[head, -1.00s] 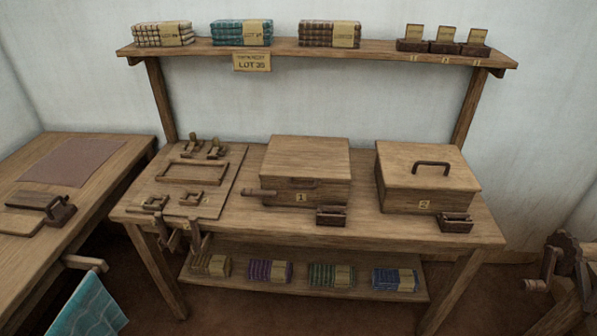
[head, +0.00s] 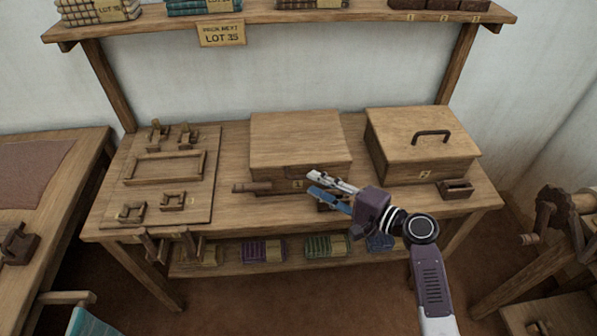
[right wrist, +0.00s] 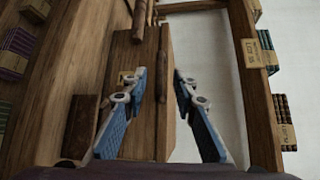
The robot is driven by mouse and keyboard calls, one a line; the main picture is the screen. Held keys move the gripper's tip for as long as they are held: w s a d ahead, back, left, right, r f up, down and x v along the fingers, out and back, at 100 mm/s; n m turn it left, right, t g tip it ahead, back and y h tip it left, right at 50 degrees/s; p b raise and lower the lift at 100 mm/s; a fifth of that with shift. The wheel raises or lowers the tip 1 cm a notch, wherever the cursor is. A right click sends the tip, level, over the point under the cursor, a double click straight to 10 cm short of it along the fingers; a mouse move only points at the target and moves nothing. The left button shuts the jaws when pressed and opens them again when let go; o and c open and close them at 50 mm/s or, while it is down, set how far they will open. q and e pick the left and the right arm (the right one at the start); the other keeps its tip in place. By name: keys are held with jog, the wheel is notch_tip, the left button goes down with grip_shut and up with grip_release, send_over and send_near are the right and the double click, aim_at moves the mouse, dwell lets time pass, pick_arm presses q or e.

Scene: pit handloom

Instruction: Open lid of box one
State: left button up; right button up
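Box one (head: 298,135) is a wooden box with a flat lid, standing on the middle of the bench; its lid is down. Its label (head: 298,184) is on the front. In the right wrist view box one (right wrist: 144,110) lies between and beyond my fingers, with a dark grip bar (right wrist: 162,80) along its front. My right gripper (head: 311,184) is open and empty at the front of the box; its fingers also show apart in the right wrist view (right wrist: 160,78). I cannot tell whether it touches. My left gripper is not in view.
Box two (head: 420,150), with a dark handle on its lid, stands to the right. A wooden peg (head: 250,187) lies left of box one's front. A board with wooden parts (head: 168,185) lies at the left. A shelf (head: 330,18) runs above the bench.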

aim_at(300, 176)
jog(key=x, duration=0.6)
jog(key=shift+p, duration=0.4)
jog(key=shift+c, duration=0.4)
grip_shut()
